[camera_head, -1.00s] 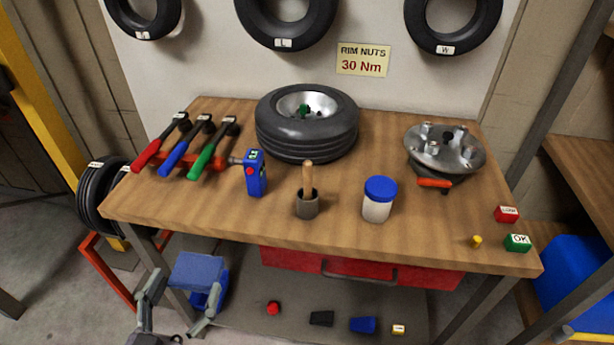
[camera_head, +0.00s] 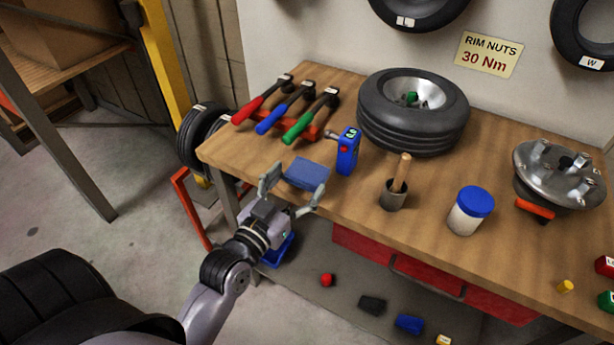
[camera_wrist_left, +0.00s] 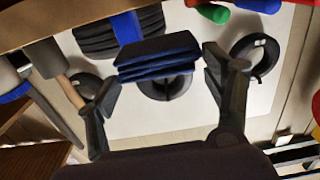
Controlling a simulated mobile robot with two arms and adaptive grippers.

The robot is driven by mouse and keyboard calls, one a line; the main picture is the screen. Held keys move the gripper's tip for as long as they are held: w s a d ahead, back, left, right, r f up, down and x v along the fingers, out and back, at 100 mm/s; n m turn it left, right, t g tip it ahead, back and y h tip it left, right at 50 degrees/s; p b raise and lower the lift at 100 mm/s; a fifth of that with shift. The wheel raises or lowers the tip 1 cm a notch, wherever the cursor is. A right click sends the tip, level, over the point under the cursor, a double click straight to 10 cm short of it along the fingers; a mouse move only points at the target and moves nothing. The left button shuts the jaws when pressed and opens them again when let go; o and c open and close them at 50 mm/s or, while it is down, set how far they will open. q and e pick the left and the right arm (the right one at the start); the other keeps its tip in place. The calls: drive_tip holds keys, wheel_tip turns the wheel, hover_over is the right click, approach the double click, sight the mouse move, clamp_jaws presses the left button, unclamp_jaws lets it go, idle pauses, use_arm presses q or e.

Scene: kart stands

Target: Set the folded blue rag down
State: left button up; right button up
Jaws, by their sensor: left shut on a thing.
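The folded blue rag (camera_head: 308,173) is flat and level at the front left edge of the wooden bench (camera_head: 345,205). My left gripper (camera_head: 297,183) is shut on it, one finger at each side. In the left wrist view the rag (camera_wrist_left: 158,56) shows as a stack of folded layers between the finger ends (camera_wrist_left: 160,68). I cannot tell whether its underside touches the bench top. My right gripper is in neither view.
A blue tool (camera_head: 347,152) stands just right of the rag, with hammers (camera_head: 287,108) behind. A cup with a wooden-handled brush (camera_head: 396,190) and a blue-lidded jar (camera_head: 470,211) stand farther right. Bare bench lies between the rag and the cup.

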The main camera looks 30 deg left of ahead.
sight(313, 163)
use_arm(q)
drive_tip(key=w, duration=0.4)
drive_tip(key=shift+w, duration=0.25)
drive_tip(key=shift+w+d+f, duration=0.1)
drive_tip(key=shift+f, duration=0.1)
wheel_tip(313, 163, down, 2)
drive_tip(key=shift+f, duration=0.65)
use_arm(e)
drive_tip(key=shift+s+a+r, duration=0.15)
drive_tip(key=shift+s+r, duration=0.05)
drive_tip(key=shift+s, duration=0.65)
use_arm(q)
drive_tip(key=o, duration=1)
drive_tip(key=shift+f, duration=0.1)
drive_tip(key=shift+o, duration=0.2)
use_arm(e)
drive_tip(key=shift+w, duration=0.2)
